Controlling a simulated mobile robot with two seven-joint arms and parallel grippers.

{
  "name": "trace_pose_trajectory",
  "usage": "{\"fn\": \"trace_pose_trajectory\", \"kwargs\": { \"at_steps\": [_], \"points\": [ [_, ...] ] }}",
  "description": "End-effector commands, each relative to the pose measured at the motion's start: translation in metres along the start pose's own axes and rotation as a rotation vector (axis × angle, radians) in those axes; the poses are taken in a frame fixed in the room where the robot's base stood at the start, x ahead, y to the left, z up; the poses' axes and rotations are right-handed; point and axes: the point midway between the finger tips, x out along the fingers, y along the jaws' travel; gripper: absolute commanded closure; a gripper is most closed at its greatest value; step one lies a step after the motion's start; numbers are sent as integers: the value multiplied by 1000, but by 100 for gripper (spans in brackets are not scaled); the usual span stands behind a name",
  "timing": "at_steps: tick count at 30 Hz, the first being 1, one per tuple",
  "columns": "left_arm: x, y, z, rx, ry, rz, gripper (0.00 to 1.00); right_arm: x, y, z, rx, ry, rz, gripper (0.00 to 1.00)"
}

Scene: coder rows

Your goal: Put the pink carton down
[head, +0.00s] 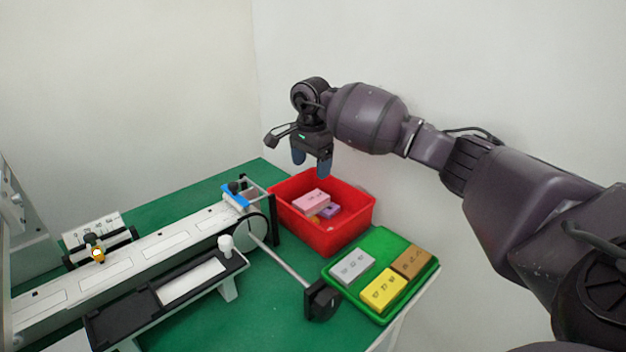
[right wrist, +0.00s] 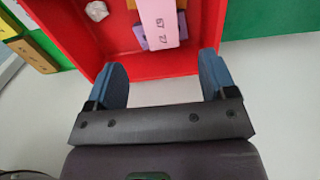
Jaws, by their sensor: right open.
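The pink carton (head: 311,200) lies in the red bin (head: 335,237), on top of or against a purple carton (head: 328,212). A yellow-orange item (head: 313,218) shows partly beside them. In the right wrist view the pink carton (right wrist: 158,22) lies beyond the fingertips, over the purple carton and the yellow-orange one. My right gripper (head: 312,168) is above the back of the red bin, open, with its blue fingers apart and nothing between them. It also shows in the right wrist view (right wrist: 163,78). My left gripper is not in view.
A green tray (head: 342,283) with grey (head: 352,266), yellow (head: 383,289) and brown (head: 412,262) cartons stands right of the bin. A white conveyor (head: 150,255) with a blue part (head: 236,195) runs along the left. A whitish lump (right wrist: 97,11) lies in the bin. White walls stand behind.

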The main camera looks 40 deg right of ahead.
Motion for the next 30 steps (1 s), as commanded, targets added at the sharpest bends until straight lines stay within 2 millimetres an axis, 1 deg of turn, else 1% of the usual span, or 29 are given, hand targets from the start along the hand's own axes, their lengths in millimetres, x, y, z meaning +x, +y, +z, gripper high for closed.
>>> {"fn": "trace_pose_trajectory", "kwargs": {
  "at_steps": [1, 3, 6, 9, 17, 30],
  "points": [
    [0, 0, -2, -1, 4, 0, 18, -11, 0, 0, 0, 2, -4, 22],
    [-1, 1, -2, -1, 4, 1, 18, -20, 0, 0, 0, 1, -2, 22],
    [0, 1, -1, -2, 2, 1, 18, -29, 0, 0, 0, 1, -2, 22],
    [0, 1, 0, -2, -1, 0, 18, -34, 0, 0, 0, 1, 0, 22],
    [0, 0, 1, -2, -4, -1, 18, -36, 0, 0, 0, 0, 2, 22],
    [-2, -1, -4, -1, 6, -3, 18, -36, 0, 0, 0, 0, 2, 22]
  ]
}}
